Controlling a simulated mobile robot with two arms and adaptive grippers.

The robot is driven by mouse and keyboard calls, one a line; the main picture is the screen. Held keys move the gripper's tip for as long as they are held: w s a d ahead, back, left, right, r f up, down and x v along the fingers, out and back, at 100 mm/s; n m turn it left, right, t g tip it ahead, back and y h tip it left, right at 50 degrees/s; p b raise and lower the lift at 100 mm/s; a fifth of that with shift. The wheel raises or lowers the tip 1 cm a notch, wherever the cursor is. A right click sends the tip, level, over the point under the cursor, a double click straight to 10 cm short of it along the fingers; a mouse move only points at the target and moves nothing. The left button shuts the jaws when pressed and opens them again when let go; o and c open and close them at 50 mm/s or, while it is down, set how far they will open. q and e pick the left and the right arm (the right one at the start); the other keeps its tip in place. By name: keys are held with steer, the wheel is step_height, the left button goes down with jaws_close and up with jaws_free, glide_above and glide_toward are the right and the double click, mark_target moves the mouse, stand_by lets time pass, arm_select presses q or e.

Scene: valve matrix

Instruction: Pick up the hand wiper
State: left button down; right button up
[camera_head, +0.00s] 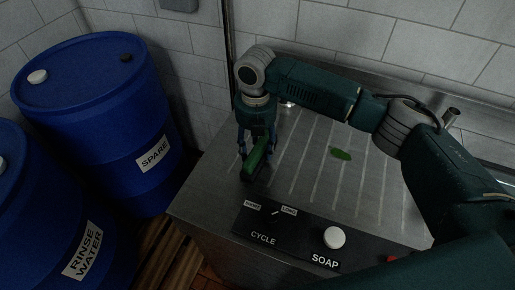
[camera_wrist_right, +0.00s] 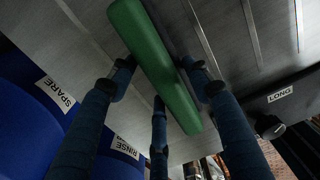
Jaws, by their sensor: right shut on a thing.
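The hand wiper (camera_head: 256,160) is a long green block-like piece with a darker edge along one side. My right gripper (camera_head: 255,142) is shut on it, above the left part of the grey metal counter. In the right wrist view, the green wiper (camera_wrist_right: 157,65) runs slantwise between the blue fingers of the right gripper (camera_wrist_right: 160,85). I cannot tell whether the wiper still touches the counter. My left gripper is not in view.
The ribbed metal counter (camera_head: 310,165) has a small flat green piece (camera_head: 341,154) on it. Its front panel carries a white SOAP knob (camera_head: 334,237) and a CYCLE switch (camera_head: 275,212). Blue barrels, SPARE (camera_head: 95,110) and RINSE WATER (camera_head: 45,215), stand left. A tiled wall is behind.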

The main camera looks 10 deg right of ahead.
mark_target(256, 143)
steer(key=shift+r, duration=0.6)
step_height(256, 143, up, 19)
steer(key=b, duration=0.2)
steer(key=shift+f, duration=0.1)
